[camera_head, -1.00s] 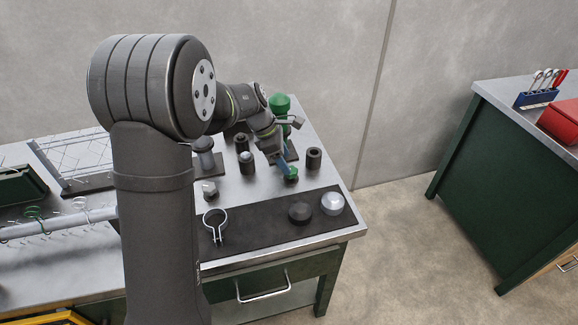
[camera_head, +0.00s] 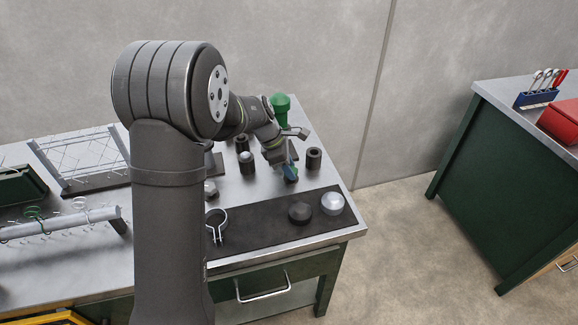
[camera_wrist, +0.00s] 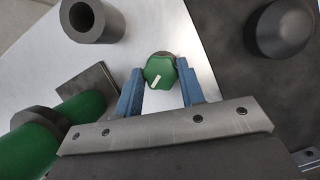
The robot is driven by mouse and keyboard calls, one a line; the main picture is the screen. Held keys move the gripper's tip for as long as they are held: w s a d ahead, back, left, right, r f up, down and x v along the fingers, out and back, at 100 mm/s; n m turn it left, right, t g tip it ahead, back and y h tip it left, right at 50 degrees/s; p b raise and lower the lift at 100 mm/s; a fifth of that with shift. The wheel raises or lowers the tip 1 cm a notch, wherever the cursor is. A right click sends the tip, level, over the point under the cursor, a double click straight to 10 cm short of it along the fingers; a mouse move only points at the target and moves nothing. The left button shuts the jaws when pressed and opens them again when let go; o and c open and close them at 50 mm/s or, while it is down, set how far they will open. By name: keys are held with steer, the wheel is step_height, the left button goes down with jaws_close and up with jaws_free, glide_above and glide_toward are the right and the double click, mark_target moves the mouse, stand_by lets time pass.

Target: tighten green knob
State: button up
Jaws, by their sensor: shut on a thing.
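The green knob (camera_wrist: 160,71) has a white pointer mark and sits between the two blue fingers of my gripper (camera_wrist: 160,88) in the wrist view. The fingers are shut on its left and right sides. In the head view my gripper (camera_head: 290,170) reaches down to the table, and its fingers mostly hide the knob. The white mark slants from lower left to upper right in the wrist view.
A dark hollow cylinder (camera_head: 314,159) stands right of my gripper. A larger green part (camera_head: 280,107) stands behind it. A dark mat (camera_head: 268,224) in front carries a ring clamp (camera_head: 215,226), a dark knob (camera_head: 300,212) and a silver knob (camera_head: 332,203).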

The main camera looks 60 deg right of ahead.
steer(key=m, duration=0.2)
steer(key=m+y, duration=0.1)
steer(key=m, duration=0.1)
steer(key=shift+d+g+y, duration=0.15)
steer(key=shift+g+y, duration=0.15)
steer(key=shift+w+d+m+y, duration=0.1)
steer(key=shift+m+y, duration=0.9)
steer(key=shift+m, duration=1.5)
steer(key=o, duration=1)
steer(key=shift+r, duration=0.1)
